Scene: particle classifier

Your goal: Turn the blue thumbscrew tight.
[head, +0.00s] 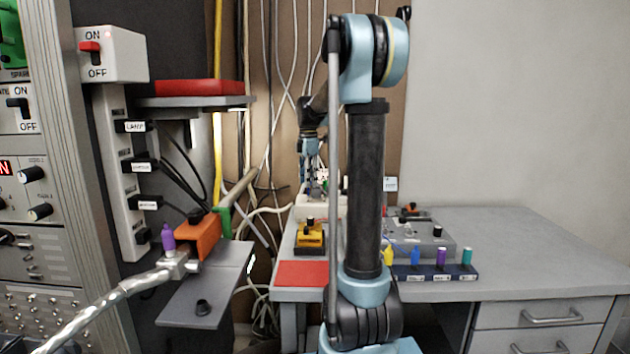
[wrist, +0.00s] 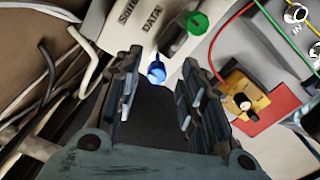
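A small bright blue knob, which looks like the blue thumbscrew (wrist: 156,73), shows in the wrist view beside a white housing (wrist: 125,25) lettered "SOURCE" and "DATA". My gripper (wrist: 160,62) is open, with one finger on each side of the blue knob in the picture. Nothing shows between the fingers touching them, and I cannot tell the gap in depth to the knob. In the head view my gripper (head: 312,165) points down at the back of the bench, beyond my arm. The blue knob cannot be made out there.
A green round knob (wrist: 197,23) sits near the blue one. On the bench, a dark rack (head: 440,272) holds several coloured pegs. An orange block (head: 197,238) is at left.

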